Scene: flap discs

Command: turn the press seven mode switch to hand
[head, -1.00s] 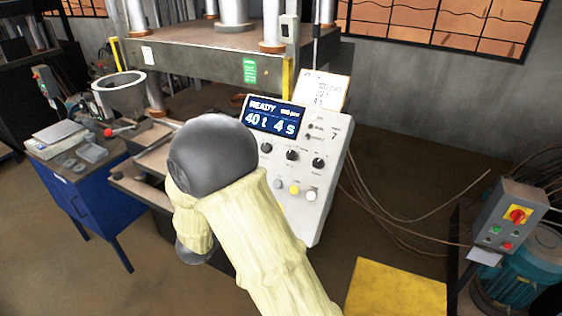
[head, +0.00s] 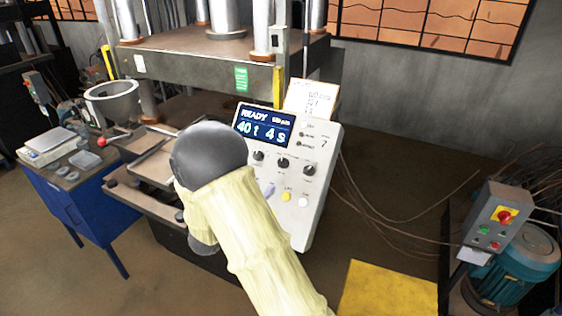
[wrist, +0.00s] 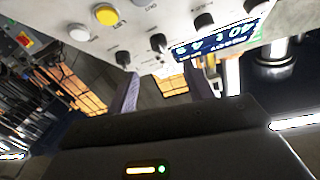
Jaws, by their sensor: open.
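The press seven control panel (head: 325,150) is a tilted white box marked 7, with a lit display (head: 264,126) reading READY, 40 t, 4 s. Below it is a row of black knobs: left (head: 258,155), middle (head: 283,163) and right (head: 309,170). Their labels are too small to read, so I cannot tell which is the mode switch. In the wrist view the panel is upside down. My gripper (wrist: 160,72) is open and empty, its pale purple fingers near the knob row, apart from the knobs. My arm hides most of it in the head view.
A yellow button (head: 286,197) and a white button (head: 303,202) sit below the knobs. The press bed (head: 150,165) and a blue cabinet (head: 95,215) stand left. A grey switch box (head: 495,222) with a red knob and a motor stand at the right.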

